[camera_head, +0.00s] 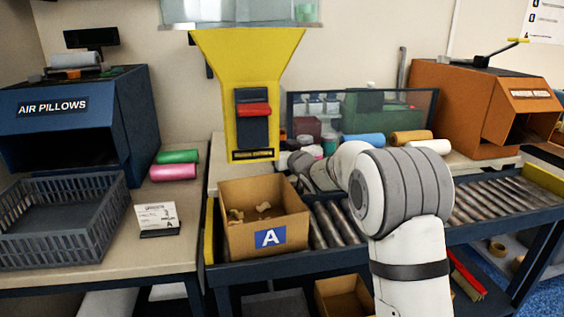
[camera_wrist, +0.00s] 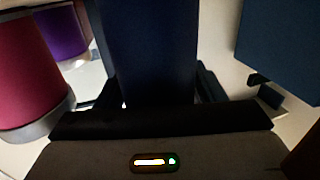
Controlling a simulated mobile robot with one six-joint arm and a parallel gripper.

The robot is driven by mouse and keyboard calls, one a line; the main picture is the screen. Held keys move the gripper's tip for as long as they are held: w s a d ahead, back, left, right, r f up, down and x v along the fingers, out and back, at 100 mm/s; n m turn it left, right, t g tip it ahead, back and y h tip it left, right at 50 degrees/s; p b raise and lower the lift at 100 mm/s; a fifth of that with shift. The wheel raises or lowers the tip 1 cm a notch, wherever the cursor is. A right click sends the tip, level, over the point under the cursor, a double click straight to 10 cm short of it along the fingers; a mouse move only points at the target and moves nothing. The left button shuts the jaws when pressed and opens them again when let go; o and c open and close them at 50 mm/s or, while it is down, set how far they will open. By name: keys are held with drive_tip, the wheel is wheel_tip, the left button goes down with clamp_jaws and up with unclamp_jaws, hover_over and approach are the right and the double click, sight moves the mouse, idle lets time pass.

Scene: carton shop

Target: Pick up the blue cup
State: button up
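In the wrist view a dark navy-blue body (camera_wrist: 150,45), which looks like the blue cup, stands between the two fingers of my gripper (camera_wrist: 158,92). The fingers sit close along its left and right sides. The picture is too dark to tell whether they press on it. A crimson cup (camera_wrist: 28,75) with a grey rim is close at the left, with a purple cup (camera_wrist: 62,35) behind it. In the head view my arm reaches toward small items behind the carton, and its own links hide the fingers. I cannot make out the blue cup there.
An open carton marked A (camera_head: 267,238) holds some packing bits, left of my arm. A yellow hopper (camera_head: 250,75) rises behind. Another dark blue thing (camera_wrist: 285,45) is at the right in the wrist view.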

drive_tip(key=c, duration=0.7)
wheel_tip(320, 180, up, 18)
drive_tip(key=p, duration=0.7)
